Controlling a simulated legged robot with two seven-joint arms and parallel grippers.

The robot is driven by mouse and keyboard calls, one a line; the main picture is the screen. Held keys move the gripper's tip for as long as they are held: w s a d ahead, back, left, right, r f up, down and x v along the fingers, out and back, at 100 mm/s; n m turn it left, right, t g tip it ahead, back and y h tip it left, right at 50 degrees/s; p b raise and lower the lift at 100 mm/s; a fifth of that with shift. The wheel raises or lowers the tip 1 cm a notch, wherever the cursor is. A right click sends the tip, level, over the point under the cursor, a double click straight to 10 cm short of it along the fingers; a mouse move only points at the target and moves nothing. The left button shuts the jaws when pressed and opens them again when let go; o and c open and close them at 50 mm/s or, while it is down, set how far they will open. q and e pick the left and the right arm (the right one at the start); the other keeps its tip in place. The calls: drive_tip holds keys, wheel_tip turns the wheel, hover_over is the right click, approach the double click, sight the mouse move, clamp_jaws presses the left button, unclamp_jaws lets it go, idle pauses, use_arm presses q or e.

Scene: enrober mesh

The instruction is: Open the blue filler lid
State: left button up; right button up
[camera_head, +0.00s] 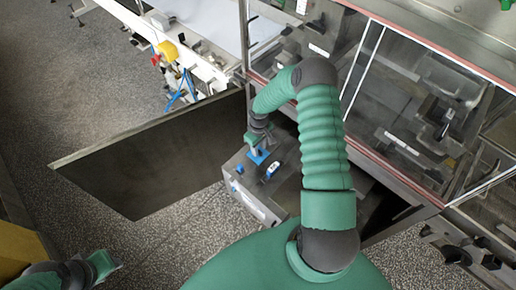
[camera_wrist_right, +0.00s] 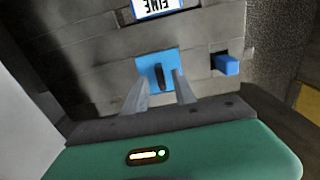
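The blue filler lid (camera_wrist_right: 146,62) is a flat blue square with a dark upright piece in its middle, on top of a grey metal box. In the head view the lid (camera_head: 259,158) shows just below my right gripper (camera_head: 256,149). In the right wrist view the two fingers of my right gripper (camera_wrist_right: 161,80) are apart, with the dark piece showing between their tips. I cannot tell whether they touch the lid. The lid lies flat and looks closed. My left gripper (camera_head: 105,264) is at the lower left, away from the box; its fingers are unclear.
A small blue block (camera_wrist_right: 227,65) sits beside the lid. A blue-edged label (camera_wrist_right: 160,7) lies on the grey box (camera_head: 235,165). A glazed machine (camera_head: 400,110) stands at the right. Speckled floor is open at the left.

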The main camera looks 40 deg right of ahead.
drive_tip(key=shift+d+f, duration=0.15)
drive_tip(key=shift+f, duration=0.5)
drive_tip(key=shift+w+d+f, duration=0.15)
drive_tip(key=shift+w+f, duration=0.05)
drive_tip(key=shift+f, duration=0.25)
drive_tip(key=shift+w+a+r, duration=0.1)
drive_tip(key=shift+a+r, duration=0.05)
drive_tip(key=shift+a, duration=0.2)
drive_tip(key=shift+c, duration=0.3)
drive_tip(key=shift+a+r, duration=0.1)
drive_tip(key=shift+a, duration=0.05)
drive_tip(key=shift+c, duration=1.3)
clamp_jaws()
drive_tip(key=shift+s+d, duration=0.2)
drive_tip(key=shift+s, duration=0.05)
drive_tip(key=shift+s+a, duration=0.1)
drive_tip(key=shift+a, duration=0.05)
